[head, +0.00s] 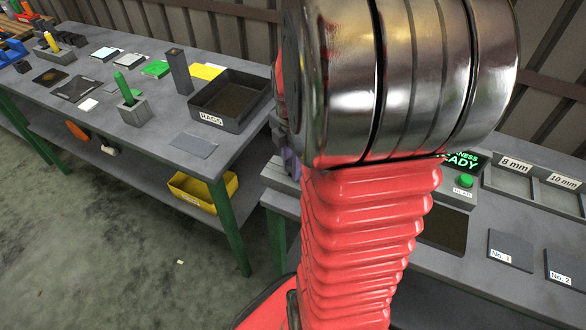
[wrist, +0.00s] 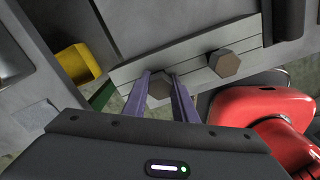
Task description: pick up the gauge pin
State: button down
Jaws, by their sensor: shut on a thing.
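My gripper (wrist: 161,88) has its two purple fingers closed on the sides of a hexagonal, brown-grey head (wrist: 159,88). This hex-headed piece is at a light grey stepped block (wrist: 190,70). A second, similar hex head (wrist: 224,64) stands on the block to the right, apart from the fingers. I cannot tell whether the gripped piece is the gauge pin; its shank is hidden. In the head view my arm hides most of the gripper, and only a bit of purple finger (head: 290,164) shows beside the grey block (head: 279,177).
A tray marked RAGS (head: 230,101) and a green-handled piece in a grey block (head: 134,109) are on the left bench. A yellow bin (head: 203,192) is on the shelf below. To the right are a green button box (head: 461,190) and slots marked 8 mm and 10 mm (head: 537,188).

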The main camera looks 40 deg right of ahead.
dwell(0.3)
notch_tip(320, 180, up, 10)
dwell(0.6)
dwell(0.5)
